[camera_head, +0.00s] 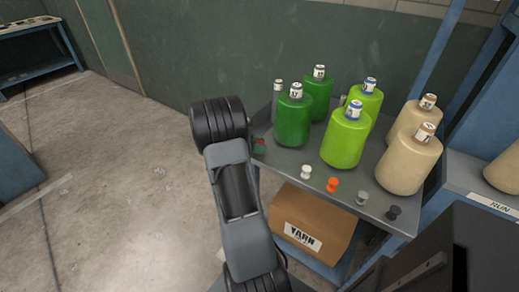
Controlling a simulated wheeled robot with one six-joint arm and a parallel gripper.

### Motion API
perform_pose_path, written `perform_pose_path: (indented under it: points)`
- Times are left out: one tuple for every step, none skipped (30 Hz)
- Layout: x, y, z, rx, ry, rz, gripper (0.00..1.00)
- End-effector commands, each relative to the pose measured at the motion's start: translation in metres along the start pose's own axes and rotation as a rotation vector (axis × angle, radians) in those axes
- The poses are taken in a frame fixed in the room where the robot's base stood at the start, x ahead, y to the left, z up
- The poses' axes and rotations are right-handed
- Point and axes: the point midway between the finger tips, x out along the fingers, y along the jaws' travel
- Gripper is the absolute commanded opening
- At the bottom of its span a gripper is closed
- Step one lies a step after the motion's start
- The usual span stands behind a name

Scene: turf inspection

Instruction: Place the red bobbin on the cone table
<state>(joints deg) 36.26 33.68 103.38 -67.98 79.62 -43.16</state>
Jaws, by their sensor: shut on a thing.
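The cone table (285,160) is a grey top on a blue frame, right of centre, carrying dark green, lime green and beige yarn cones. My gripper (259,146) is at the table's left edge, mostly hidden behind my arm. It is shut on the red bobbin (261,142), of which only a small red patch shows. Whether the bobbin touches the tabletop I cannot tell.
White (306,171), orange (332,184), grey (362,198) and black (393,212) bobbins stand in a row along the table's front edge. A yarn box (306,222) sits beneath. Bare tabletop lies between the row and the green cones.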

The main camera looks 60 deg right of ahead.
Motion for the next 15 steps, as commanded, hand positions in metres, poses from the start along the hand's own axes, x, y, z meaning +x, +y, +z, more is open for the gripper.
perform_pose_path:
  points:
    - [0.0035, -0.0002, -0.0081, -0.003, -0.001, -0.001, 0.1]
    - [0.0047, -0.0002, -0.0109, -0.003, 0.0, 0.0, 0.1]
    - [0.0056, -0.0002, -0.0132, -0.002, 0.0, 0.0, 0.1]
    - [0.006, -0.0002, -0.014, -0.001, 0.0, 0.001, 0.1]
    - [0.006, -0.0001, -0.0141, 0.0, 0.0, 0.001, 0.1]
    - [0.0059, -0.0001, -0.0137, 0.001, 0.0, 0.001, 0.1]
    - [0.0058, -0.0002, -0.0135, 0.001, 0.0, 0.001, 0.1]
    - [0.0058, -0.0002, -0.0135, 0.001, 0.0, 0.001, 0.1]
    - [0.0058, -0.0002, -0.0134, 0.001, 0.0, 0.001, 0.1]
    - [0.0058, -0.0002, -0.0135, 0.001, 0.0, 0.001, 0.1]
    - [0.0059, -0.0002, -0.0136, 0.0, 0.0, 0.001, 0.1]
    - [0.0061, -0.0003, -0.0143, 0.0, 0.0, 0.001, 0.1]
    - [0.0064, -0.0003, -0.015, 0.0, 0.0, 0.0, 0.1]
    - [0.0068, -0.0003, -0.0159, 0.0, 0.0, 0.0, 0.1]
    - [0.0073, -0.0003, -0.0172, 0.0, 0.0, 0.0, 0.1]
